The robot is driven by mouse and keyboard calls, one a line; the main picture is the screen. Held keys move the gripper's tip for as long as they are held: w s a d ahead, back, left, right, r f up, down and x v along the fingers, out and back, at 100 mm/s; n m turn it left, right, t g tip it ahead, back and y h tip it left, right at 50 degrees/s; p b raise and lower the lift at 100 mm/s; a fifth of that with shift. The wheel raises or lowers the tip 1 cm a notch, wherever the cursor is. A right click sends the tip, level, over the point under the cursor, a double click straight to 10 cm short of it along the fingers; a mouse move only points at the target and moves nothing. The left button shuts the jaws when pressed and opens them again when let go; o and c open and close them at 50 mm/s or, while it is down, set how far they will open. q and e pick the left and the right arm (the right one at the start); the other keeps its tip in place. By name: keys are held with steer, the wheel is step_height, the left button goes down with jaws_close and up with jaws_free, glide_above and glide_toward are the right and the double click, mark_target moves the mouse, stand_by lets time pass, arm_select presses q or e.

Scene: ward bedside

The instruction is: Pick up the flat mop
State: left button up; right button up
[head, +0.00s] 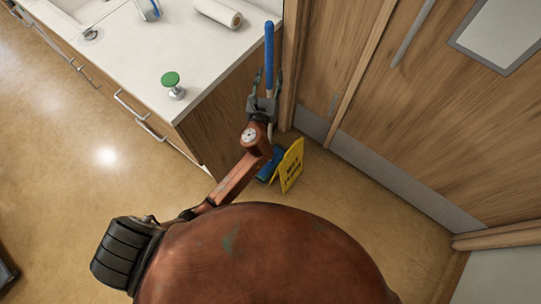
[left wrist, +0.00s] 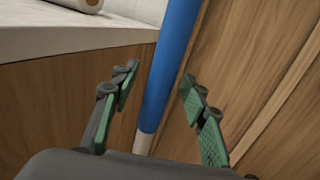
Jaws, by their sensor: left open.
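The flat mop has a blue upright handle (head: 269,58) that stands by the end of the counter, close to the door frame. Part of its blue head (head: 268,172) shows on the floor, behind my arm. My left gripper (head: 263,84) is at the handle. In the left wrist view the blue handle (left wrist: 169,70) runs between the two green-padded fingers of my left gripper (left wrist: 160,92), with a visible gap on each side. The handle's lower part is pale there. The fingers are open and not closed on it. My right gripper is not in view.
A yellow wet-floor sign (head: 291,166) stands on the floor beside the mop head. The white counter (head: 140,65) holds a paper roll (head: 217,13) and a green-topped item (head: 172,84). A wooden door (head: 440,110) is on the right. Open floor (head: 60,170) lies left.

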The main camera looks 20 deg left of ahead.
arm_select(q)
steer(key=shift+c, duration=0.2)
steer(key=shift+r, duration=0.1)
jaws_close()
